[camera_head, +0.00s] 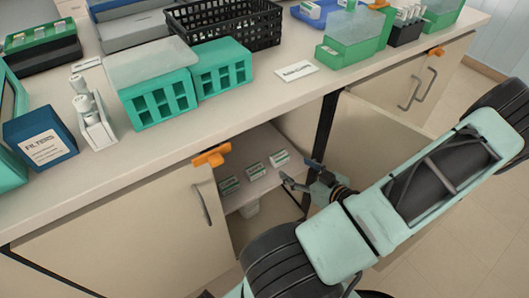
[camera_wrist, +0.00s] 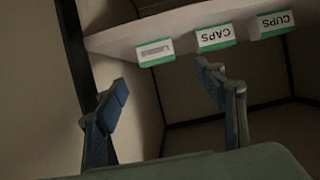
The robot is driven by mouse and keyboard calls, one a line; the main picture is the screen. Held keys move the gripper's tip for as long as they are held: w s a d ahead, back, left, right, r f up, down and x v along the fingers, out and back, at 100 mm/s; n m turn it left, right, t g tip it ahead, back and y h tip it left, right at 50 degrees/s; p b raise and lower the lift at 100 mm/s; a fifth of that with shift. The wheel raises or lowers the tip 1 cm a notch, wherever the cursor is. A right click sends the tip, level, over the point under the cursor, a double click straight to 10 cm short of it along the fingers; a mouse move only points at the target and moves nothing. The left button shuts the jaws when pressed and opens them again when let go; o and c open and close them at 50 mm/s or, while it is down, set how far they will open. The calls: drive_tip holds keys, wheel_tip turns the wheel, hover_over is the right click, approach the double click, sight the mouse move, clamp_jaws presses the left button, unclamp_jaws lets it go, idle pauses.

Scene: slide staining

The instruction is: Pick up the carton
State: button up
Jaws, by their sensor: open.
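Three small white-and-green cartons sit in a row on a shelf inside the open cabinet under the counter. In the wrist view their labels appear upside down: one reads CAPS (camera_wrist: 214,38), one reads CUPS (camera_wrist: 271,23), and the left one (camera_wrist: 155,52) bears a slide-like picture. In the head view the row shows as a front-left carton (camera_head: 229,186), a middle carton (camera_head: 254,170) and a back-right carton (camera_head: 279,158). Which one is the task's carton I cannot tell. My gripper (camera_head: 299,170) is open and empty at the cabinet opening, apart from the cartons; its spread fingers show in the wrist view (camera_wrist: 161,78).
The shelf (camera_head: 262,189) has bare room around the cartons. A cabinet door (camera_head: 130,225) with a handle is at the left, beneath an orange clip (camera_head: 212,155). A dark post (camera_head: 325,125) edges the opening. Teal racks (camera_head: 158,105) and a black basket (camera_head: 225,25) stand on the counter above.

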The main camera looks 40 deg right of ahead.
sight(280, 156)
drive_tip(key=b+x, duration=0.1)
drive_tip(key=x, duration=0.3)
drive_tip(key=shift+w+f, duration=0.25)
drive_tip(key=shift+w, duration=0.05)
drive_tip(key=b+x, duration=0.1)
drive_tip(key=x, duration=0.3)
drive_tip(key=b+x, duration=0.1)
drive_tip(key=x, duration=0.1)
drive_tip(key=shift+w+d+r+b, duration=0.1)
drive_tip(key=shift+d+r+b, duration=0.2)
drive_tip(key=shift+r, duration=0.1)
drive_tip(key=c, duration=1.2)
drive_tip(key=shift+o, duration=0.2)
drive_tip(key=shift+r, duration=0.1)
